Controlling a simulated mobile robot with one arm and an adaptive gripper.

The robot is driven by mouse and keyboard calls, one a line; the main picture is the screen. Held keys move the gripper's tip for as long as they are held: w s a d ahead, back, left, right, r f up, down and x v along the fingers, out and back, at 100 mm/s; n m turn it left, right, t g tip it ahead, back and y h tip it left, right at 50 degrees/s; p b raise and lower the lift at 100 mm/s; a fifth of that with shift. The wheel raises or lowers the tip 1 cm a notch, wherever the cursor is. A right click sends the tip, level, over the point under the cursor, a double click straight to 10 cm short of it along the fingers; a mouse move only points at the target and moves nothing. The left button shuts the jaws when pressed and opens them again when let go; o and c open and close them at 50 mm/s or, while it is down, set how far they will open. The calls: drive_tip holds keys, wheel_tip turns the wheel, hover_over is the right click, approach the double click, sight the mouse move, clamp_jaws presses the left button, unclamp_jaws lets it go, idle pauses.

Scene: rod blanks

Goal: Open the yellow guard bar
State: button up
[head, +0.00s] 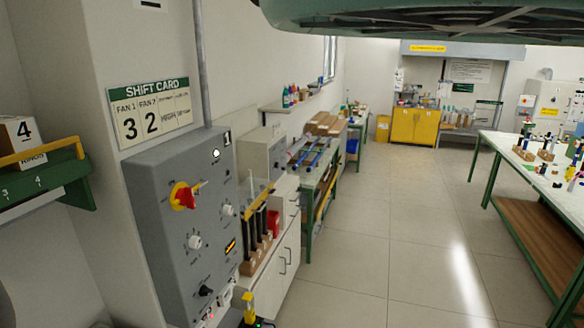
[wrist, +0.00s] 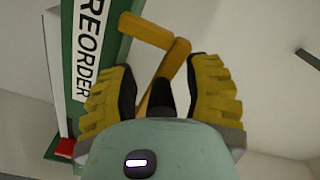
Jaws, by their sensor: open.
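A yellow bar (wrist: 168,68) with an angled end piece shows in the wrist view, beside a green frame with a REORDER label (wrist: 92,48). My gripper (wrist: 158,78) is open, with its yellow ribbed fingers on either side of the bar. I cannot tell whether a finger touches it. In the head view a yellow guard bar (head: 38,152) runs across the front of the green shelf (head: 55,190) at the left edge, before a box marked 4 (head: 17,132). I cannot tell for certain that both views show the same bar. My gripper does not show clearly in the head view.
A grey control panel (head: 172,235) with a red and yellow switch stands right of the shelf, below a shift card (head: 152,112). A rack of dark rods (head: 256,240) stands beyond it. A workbench (head: 535,155) is at the right. The tiled floor (head: 400,230) between is clear.

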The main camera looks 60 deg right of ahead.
drive_tip(key=shift+o, duration=0.4)
clamp_jaws()
drive_tip(key=shift+f+b, duration=0.15)
drive_tip(key=shift+b, duration=0.95)
